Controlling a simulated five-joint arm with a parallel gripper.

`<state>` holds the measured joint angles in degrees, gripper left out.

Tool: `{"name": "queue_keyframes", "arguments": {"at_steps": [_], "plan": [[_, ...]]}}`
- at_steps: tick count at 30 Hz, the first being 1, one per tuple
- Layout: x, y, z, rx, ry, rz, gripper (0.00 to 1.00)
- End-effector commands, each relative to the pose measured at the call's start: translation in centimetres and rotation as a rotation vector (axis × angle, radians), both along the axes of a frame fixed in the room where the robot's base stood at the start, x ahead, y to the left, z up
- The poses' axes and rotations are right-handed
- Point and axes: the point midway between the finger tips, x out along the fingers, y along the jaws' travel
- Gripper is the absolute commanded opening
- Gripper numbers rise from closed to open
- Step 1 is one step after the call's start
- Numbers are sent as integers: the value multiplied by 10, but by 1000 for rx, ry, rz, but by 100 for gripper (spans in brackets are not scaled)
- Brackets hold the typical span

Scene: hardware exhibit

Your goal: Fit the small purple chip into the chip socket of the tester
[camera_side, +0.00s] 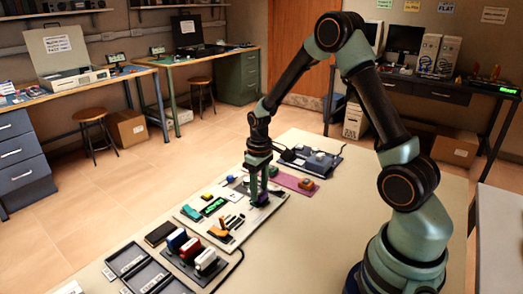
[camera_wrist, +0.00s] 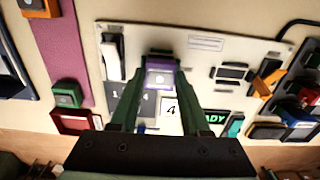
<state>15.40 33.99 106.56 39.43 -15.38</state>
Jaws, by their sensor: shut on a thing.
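My gripper (camera_wrist: 162,80) is shut on the small purple chip (camera_wrist: 159,78), which has a pale top, between its two green fingers in the wrist view. In the side view my gripper (camera_side: 258,197) points down over the pale tester board, and a small purple patch shows at the fingertips. The tester board (camera_wrist: 268,47) lies flat below, with dark slots, grey numbered tiles and a partly hidden green display (camera_wrist: 214,118). The chip is over or on the board near its edge; I cannot tell whether it touches. The chip socket cannot be made out, perhaps hidden under the chip.
A magenta strip (camera_wrist: 65,45) with coloured blocks lies beside the board. Red, blue and white upright pieces (camera_side: 190,247) stand in a dark rack near empty dark trays (camera_side: 150,275). A dark device (camera_side: 318,160) sits at the far end. The right of the table is bare.

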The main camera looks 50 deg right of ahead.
Motion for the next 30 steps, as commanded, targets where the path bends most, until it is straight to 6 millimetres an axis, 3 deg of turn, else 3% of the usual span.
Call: {"name": "queue_keyframes", "arguments": {"at_steps": [30], "plan": [[0, 0, -7, 0, 0, 0, 6]]}}
